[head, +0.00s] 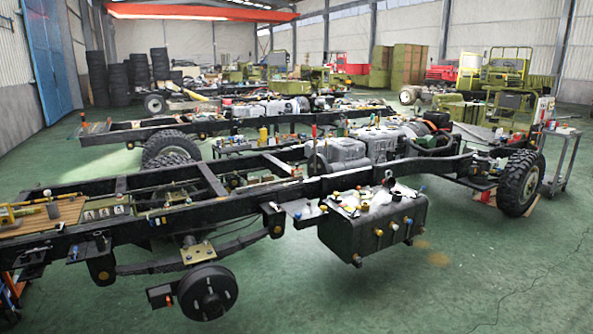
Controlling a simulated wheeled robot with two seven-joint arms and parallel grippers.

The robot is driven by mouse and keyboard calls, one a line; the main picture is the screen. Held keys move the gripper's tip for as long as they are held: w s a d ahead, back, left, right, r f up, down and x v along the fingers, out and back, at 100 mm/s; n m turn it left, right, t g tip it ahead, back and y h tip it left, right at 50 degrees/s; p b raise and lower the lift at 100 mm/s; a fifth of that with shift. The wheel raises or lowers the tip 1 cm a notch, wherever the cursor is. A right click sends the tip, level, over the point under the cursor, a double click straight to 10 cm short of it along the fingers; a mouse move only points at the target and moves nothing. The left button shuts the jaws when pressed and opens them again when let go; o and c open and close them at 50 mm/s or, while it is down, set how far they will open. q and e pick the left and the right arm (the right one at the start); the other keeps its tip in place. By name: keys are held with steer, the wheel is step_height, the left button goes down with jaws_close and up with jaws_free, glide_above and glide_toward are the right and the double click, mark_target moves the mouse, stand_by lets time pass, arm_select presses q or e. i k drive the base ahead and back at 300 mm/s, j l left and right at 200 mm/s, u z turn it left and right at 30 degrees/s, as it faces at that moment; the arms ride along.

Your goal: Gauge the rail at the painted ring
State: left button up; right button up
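The long black rail (345,181) of the nearest chassis frame runs from the left edge toward the wheel at the right. I cannot make out a painted ring on it; small coloured parts and fittings lie along and near it. I cannot tell any gauge apart from the other small items. Neither of my grippers shows in the head view.
A black tank (375,228) with several small items on top hangs at the near rail. A hub drum (207,292) sticks out at the lower left. A grey trolley (562,160) stands at the right. Green floor (480,260) is clear at the front right.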

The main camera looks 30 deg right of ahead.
mark_target(296, 172)
steer(key=i+l, duration=0.75)
steer(key=l, duration=0.1)
